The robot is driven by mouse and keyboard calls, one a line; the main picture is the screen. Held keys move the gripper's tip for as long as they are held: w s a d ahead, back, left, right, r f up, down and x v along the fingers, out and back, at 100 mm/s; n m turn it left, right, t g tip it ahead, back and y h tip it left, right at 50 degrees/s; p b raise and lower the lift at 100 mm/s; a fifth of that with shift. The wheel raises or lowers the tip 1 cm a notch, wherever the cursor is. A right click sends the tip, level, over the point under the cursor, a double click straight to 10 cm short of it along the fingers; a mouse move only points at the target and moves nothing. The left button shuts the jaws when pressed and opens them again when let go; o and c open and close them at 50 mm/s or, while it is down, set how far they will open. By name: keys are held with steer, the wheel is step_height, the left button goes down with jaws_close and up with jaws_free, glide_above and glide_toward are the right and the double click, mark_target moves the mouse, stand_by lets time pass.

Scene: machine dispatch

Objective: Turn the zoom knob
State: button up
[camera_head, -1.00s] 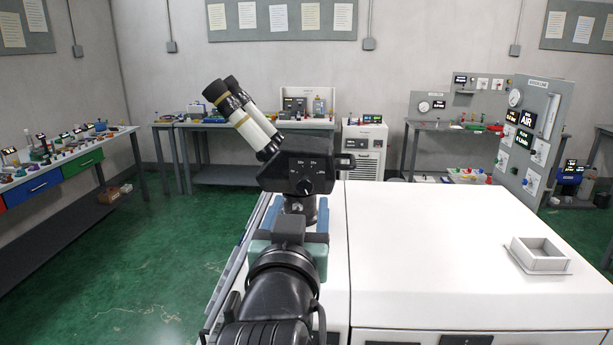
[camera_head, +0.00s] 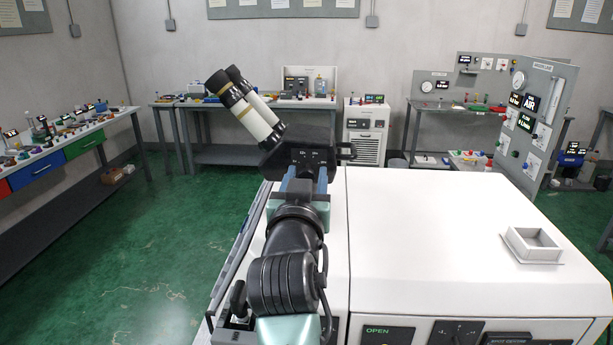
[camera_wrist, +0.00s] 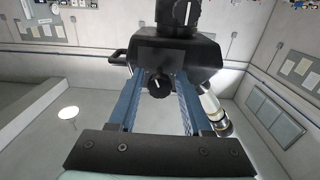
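The microscope (camera_head: 287,155) has a black head and two cream-and-black eyepieces pointing up and left; it stands at the white machine's left side. In the head view my gripper (camera_head: 306,178) is in front of the head and hides the knob.
The white machine top (camera_head: 430,230) is wide and mostly clear, with a small square tray (camera_head: 533,245) at right. A side table (camera_head: 60,155) with small items stands at left; green floor lies between.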

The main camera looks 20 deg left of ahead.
jaws_close()
steer(key=m+b, duration=0.1)
steer(key=m, duration=0.3)
steer(key=shift+f+m+b, duration=0.15)
steer(key=shift+m+b, duration=0.15)
steer(key=shift+b, duration=0.1)
steer(key=shift+m+b, duration=0.7)
steer(key=shift+m, duration=1.9)
steer(key=shift+o, duration=1.6)
jaws_free()
